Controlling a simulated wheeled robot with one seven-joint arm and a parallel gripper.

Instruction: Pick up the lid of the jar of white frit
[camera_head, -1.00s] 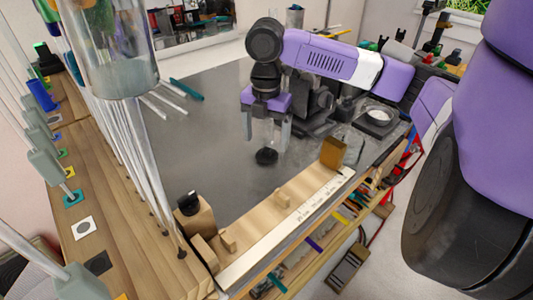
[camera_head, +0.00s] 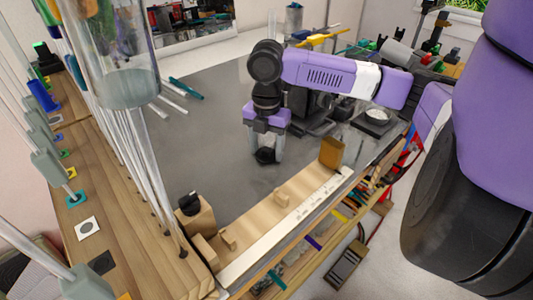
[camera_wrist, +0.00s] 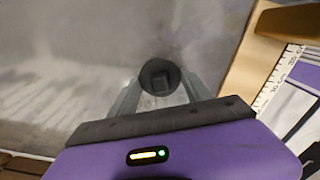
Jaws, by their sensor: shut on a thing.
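A small black round piece with a square knob on top, which looks like the lid, is on the grey worktop in the head view (camera_head: 265,156). It also shows in the wrist view (camera_wrist: 160,77). My gripper (camera_head: 267,153) points down over it, with its clear fingers closed on either side. In the wrist view, the fingertips (camera_wrist: 160,85) meet the piece's sides. I cannot tell whether a jar stands under the piece, and no jar of white frit is clearly visible.
A wooden ruler rail (camera_head: 285,225) with upright blocks runs along the front of the worktop (camera_head: 205,130). A white dish (camera_head: 377,115) sits on a dark device at the back right. Glass rods stand at the left. The worktop left of my gripper is mostly clear.

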